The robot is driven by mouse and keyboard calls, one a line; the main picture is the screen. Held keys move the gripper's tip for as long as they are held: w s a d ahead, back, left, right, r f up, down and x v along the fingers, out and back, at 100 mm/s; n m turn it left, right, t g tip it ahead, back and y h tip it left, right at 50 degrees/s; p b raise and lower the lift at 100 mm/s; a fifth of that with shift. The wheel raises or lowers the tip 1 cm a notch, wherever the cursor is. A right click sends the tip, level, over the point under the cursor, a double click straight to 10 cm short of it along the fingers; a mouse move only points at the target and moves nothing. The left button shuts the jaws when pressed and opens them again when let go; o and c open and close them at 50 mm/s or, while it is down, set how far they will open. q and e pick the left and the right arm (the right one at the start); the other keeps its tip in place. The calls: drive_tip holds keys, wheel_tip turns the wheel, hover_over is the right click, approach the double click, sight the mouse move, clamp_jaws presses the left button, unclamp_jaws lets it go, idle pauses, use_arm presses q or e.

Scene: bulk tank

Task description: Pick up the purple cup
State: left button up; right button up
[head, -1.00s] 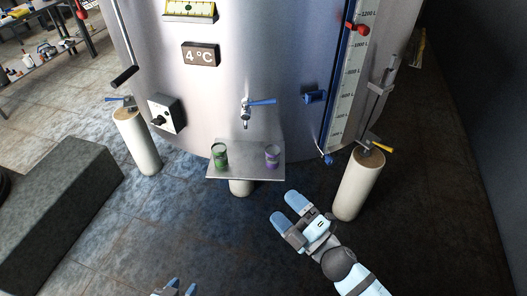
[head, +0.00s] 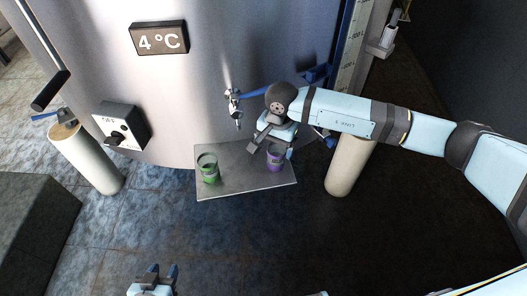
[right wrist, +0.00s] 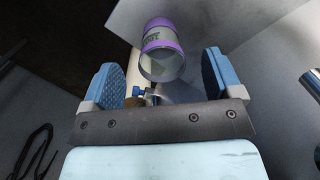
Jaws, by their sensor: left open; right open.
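The purple cup (head: 274,161) stands upright on a small metal shelf (head: 228,184) in front of the tank, at the shelf's right side. In the right wrist view the cup (right wrist: 163,38) shows purple bands and a pale label. My right gripper (head: 275,147) is open at the cup and partly covers it. In the wrist view its blue finger pads (right wrist: 165,70) are spread to either side of the cup, with space between; I cannot tell how far the cup is between them. My left gripper (head: 163,270) is open and empty at the bottom edge.
A green cup (head: 208,169) stands on the shelf's left side. A tap (head: 235,105) with a blue handle is above the shelf, close to my right arm. Pale tank legs (head: 88,160) stand to either side. The floor before the shelf is clear.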

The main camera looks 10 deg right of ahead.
drive_tip(key=shift+w+d+f+h, duration=0.15)
drive_tip(key=shift+d+f, duration=0.1)
drive_tip(key=shift+f, duration=0.35)
drive_tip(key=shift+w+d+f+h, duration=0.15)
drive_tip(key=shift+d+f, duration=0.1)
drive_tip(key=shift+f, duration=0.35)
drive_tip(key=shift+w+a+f+p, duration=0.15)
drive_tip(key=shift+f+p, duration=0.15)
drive_tip(key=shift+f, duration=0.9)
drive_tip(key=shift+w+d+f+p, duration=0.15)
drive_tip(key=shift+f+p, duration=0.1)
drive_tip(key=shift+f, duration=0.9)
drive_tip(key=shift+a, duration=0.1)
drive_tip(key=c, duration=1)
